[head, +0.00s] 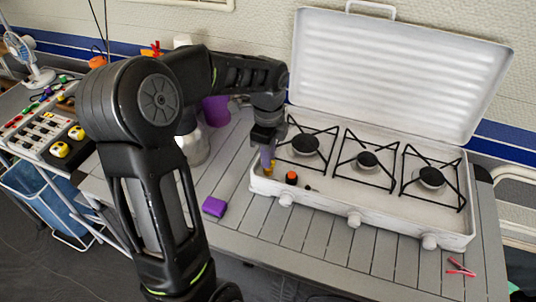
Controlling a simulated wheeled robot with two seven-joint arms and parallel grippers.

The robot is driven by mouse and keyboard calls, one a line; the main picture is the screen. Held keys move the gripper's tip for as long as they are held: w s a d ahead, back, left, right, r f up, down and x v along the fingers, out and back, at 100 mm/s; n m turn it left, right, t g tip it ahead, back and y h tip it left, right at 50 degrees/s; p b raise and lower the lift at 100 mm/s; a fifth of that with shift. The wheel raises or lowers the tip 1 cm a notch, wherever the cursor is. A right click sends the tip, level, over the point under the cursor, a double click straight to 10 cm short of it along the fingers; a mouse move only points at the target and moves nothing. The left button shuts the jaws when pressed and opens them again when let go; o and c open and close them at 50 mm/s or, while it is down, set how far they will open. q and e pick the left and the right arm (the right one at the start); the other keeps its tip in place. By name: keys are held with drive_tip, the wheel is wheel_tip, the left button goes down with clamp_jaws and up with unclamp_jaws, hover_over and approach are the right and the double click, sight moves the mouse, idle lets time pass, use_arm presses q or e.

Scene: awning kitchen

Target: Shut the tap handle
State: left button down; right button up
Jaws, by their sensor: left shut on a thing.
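My left gripper (267,150) reaches down from above to the front left corner of the white camping stove (340,200). It is shut on a small purple and yellow piece (267,163) at the stove's left end. The fingers cover much of this piece, and I cannot tell for sure whether it is the tap handle. A small black knob with an orange top (291,177) stands on the stove just right of the gripper. My right gripper is not in view.
The stove's lid (400,75) stands open behind three burners. A purple block (214,206) lies on the slatted grey table (270,230), and a red clip (460,267) lies at front right. A purple container (216,110) stands behind my arm. A side table at left holds several small items.

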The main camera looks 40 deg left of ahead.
use_arm(q)
drive_tip(key=shift+r, duration=0.1)
idle(0.3)
drive_tip(key=c, duration=1.5)
unclamp_jaws()
drive_tip(key=shift+o, duration=0.2)
wheel_tip(320, 180, up, 8)
drive_tip(key=shift+f, duration=0.15)
